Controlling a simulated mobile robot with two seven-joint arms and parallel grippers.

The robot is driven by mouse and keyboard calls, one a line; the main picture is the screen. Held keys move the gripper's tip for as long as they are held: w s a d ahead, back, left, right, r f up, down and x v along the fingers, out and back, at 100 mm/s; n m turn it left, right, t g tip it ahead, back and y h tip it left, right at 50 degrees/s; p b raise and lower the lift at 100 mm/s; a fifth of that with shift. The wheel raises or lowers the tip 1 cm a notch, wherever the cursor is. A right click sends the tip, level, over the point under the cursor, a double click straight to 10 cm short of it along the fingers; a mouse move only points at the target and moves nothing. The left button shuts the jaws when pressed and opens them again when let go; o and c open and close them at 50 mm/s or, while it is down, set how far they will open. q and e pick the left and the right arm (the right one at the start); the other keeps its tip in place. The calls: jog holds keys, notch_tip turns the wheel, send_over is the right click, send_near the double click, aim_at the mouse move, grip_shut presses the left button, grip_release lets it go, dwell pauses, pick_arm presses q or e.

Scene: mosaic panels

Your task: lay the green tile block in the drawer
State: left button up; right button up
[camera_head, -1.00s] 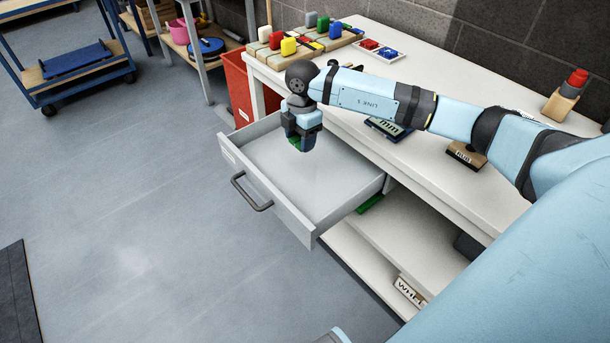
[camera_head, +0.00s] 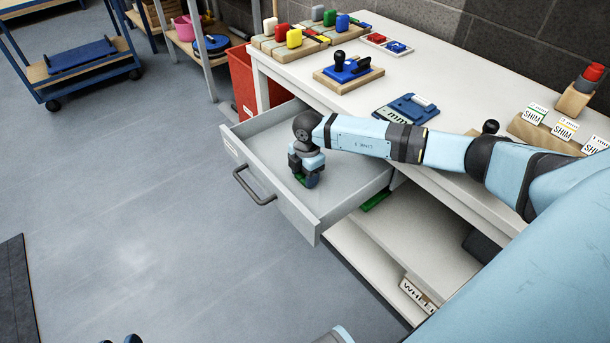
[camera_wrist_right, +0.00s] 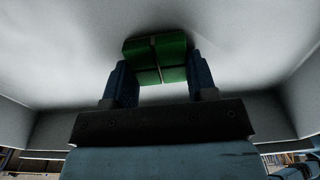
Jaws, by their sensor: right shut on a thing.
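The green tile block (camera_wrist_right: 172,52) is between the two fingers of my right gripper (camera_wrist_right: 160,82) in the right wrist view, with pale drawer floor behind it. In the head view the right gripper (camera_head: 307,174) points down inside the open drawer (camera_head: 262,160), low over its floor. Only a sliver of green shows under it there. I cannot tell whether the block touches the floor. The drawer looks otherwise empty. Small dark parts, perhaps of my left gripper (camera_head: 132,339), peek in at the bottom edge; its fingers cannot be made out.
A red bin (camera_head: 243,85) stands beside the drawer. A green piece (camera_head: 375,200) lies below the drawer.

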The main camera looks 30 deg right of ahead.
jog(key=shift+r, duration=0.1)
jog(key=shift+f, duration=0.25)
pick_arm(q)
jog(key=shift+r, duration=0.1)
pick_arm(e)
jog(key=shift+s+f, duration=0.1)
jog(key=shift+f, duration=0.05)
jog(key=shift+f, duration=0.1)
